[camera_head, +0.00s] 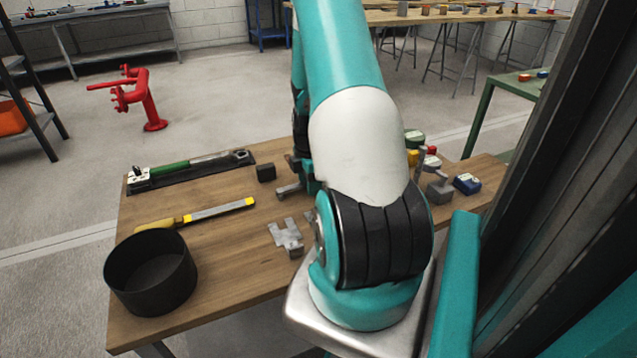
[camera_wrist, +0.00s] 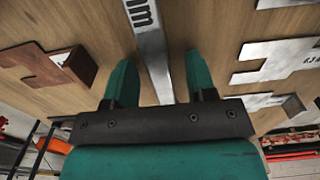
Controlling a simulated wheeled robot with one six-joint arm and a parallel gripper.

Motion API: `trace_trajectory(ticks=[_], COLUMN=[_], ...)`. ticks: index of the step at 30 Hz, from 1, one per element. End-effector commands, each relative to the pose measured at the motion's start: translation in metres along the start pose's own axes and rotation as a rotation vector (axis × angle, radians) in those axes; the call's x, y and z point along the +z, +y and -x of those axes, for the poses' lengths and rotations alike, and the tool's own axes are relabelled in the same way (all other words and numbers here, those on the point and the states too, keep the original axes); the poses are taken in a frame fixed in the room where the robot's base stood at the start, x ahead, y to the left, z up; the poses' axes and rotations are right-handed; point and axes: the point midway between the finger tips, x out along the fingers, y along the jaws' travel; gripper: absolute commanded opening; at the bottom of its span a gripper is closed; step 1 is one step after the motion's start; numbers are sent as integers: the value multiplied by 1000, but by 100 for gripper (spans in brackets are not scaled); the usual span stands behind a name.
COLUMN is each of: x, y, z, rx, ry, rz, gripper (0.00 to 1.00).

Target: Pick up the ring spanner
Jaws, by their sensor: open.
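A grey metal bar stamped with "mm" (camera_wrist: 147,30), which looks like the ring spanner's shank, runs lengthwise between my fingers in the wrist view. Its ends are out of that view or hidden by my gripper, so I see no ring there. My gripper (camera_wrist: 161,80) is open, with one teal finger on each side of the bar. I cannot tell whether either finger touches it. In the head view my arm covers most of this spot. A small grey metal end (camera_head: 288,190) shows just left of it, possibly part of the spanner.
A rusty brown block (camera_wrist: 50,68) lies left of my fingers, and flat grey metal pieces (camera_wrist: 275,62) lie to the right. On the wooden table (camera_head: 225,255) are a black round container (camera_head: 150,298), a yellow-handled file (camera_head: 215,211) and a green-handled tool (camera_head: 175,167) on a dark tray.

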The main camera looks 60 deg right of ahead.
Motion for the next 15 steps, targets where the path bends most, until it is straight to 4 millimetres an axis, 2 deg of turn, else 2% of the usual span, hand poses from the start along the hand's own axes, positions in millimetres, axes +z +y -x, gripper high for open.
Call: trace_trajectory(ticks=[1, 2, 8, 15], x=[0, 0, 0, 0], y=[0, 0, 0, 0], z=[0, 0, 0, 1], rx=[0, 0, 0, 1], ry=[0, 0, 0, 0], rz=[0, 0, 0, 0], gripper=[51, 46, 0, 0])
